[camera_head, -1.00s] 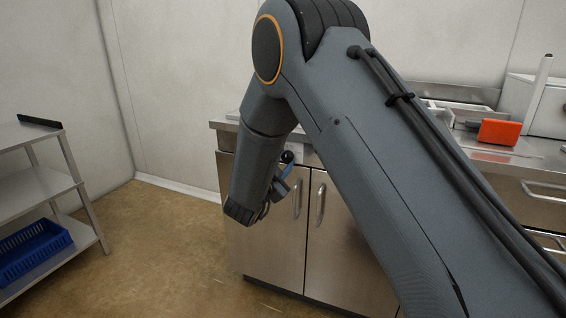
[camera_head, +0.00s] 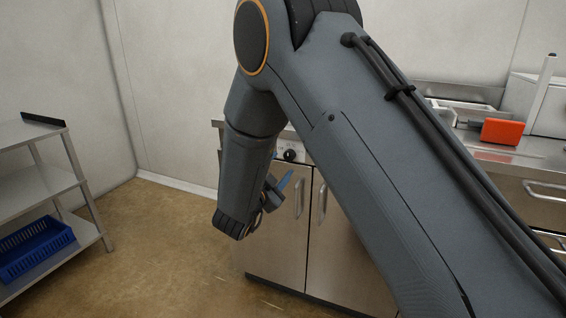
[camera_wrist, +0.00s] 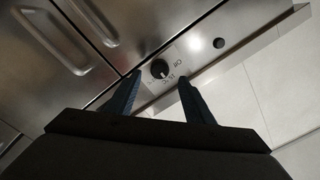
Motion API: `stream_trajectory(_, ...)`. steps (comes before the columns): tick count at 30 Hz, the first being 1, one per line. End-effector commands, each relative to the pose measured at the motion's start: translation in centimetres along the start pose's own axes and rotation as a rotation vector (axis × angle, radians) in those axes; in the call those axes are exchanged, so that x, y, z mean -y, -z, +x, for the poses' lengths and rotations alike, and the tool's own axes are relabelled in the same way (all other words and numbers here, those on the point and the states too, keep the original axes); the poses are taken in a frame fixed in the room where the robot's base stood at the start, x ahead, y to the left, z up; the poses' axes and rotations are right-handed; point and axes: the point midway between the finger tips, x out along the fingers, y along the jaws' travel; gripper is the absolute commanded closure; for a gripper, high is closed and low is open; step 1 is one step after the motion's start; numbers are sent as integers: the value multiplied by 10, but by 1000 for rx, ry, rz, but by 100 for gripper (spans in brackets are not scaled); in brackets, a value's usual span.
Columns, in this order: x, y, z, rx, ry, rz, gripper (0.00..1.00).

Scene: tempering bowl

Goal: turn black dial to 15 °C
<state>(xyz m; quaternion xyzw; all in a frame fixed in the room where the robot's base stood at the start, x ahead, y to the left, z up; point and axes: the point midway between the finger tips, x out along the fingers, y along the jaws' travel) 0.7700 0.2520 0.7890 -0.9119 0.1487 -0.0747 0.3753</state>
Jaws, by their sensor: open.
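The black dial (camera_wrist: 159,69) sits on a light control plate (camera_wrist: 178,62) in the wrist view, with small printed marks around it, some too small to read. It also shows in the head view (camera_head: 290,155) on the front of the steel counter unit. My gripper (camera_wrist: 158,80) is open, its two blue fingers apart, with the dial seen between and just beyond their tips. In the head view my gripper (camera_head: 284,182) is below and slightly left of the dial, apart from it. The dial's exact setting is not clear.
A round dark spot (camera_wrist: 219,43) is on the panel beside the dial. Steel cabinet doors with handles (camera_head: 299,199) lie below the panel. An orange box (camera_head: 500,132) stands on the counter. A shelf rack with a blue basket (camera_head: 36,248) stands left, with open floor between.

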Motion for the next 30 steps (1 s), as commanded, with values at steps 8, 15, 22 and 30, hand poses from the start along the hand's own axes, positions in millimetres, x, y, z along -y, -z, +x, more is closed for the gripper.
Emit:
stream_trajectory(8, 1, 0, -25, 1, 1, 1, 52)
stream_trajectory(15, 0, 0, -25, 0, 1, 1, 52)
stream_trajectory(22, 6, 2, -17, 97, -10, -11, 52)
stream_trajectory(30, 14, 11, -30, 531, -16, -137, 52)
